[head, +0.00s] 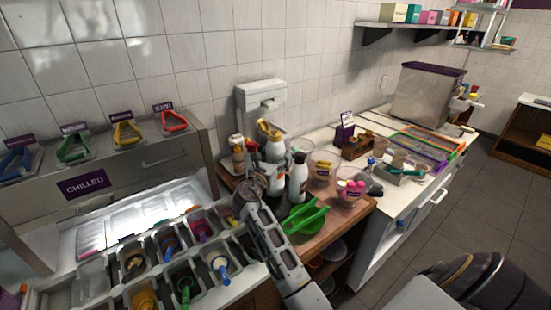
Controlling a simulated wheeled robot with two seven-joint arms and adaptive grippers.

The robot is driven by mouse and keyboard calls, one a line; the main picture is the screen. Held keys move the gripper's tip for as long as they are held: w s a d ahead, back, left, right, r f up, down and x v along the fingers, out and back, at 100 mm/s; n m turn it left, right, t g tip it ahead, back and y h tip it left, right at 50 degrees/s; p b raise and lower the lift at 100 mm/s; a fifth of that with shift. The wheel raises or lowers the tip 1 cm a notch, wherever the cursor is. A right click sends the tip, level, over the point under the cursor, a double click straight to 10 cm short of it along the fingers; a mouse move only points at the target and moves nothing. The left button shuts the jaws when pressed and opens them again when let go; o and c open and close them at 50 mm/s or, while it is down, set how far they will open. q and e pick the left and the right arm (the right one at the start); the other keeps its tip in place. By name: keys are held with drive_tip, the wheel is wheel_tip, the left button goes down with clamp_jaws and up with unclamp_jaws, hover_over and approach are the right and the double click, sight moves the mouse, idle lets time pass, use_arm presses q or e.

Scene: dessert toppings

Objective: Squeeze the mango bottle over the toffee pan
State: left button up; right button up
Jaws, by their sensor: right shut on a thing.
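My right gripper (268,176) is shut among the white squeeze bottles on the wooden counter, its arm reaching up from the bottom middle. The bottle with the yellow-orange top (272,150) stands upright just beyond the fingers and seems to be the one held; the fingers partly hide the contact. No bottle label is readable. The sauce pans (145,297) are sunk in the counter at the lower left; one holds golden-brown sauce, but which is toffee cannot be told. My left gripper is not in view.
A green bowl or scoop (303,218) lies right of my arm. Clear tubs of toppings (351,188) stand near the counter's right edge. A chilled cabinet (110,190) with coloured-handled tools rises at the left. A wall dispenser (262,94) is behind the bottles.

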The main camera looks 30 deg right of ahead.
drive_tip(key=shift+r+p, duration=0.45)
drive_tip(key=shift+r, duration=0.45)
drive_tip(key=shift+f, duration=0.15)
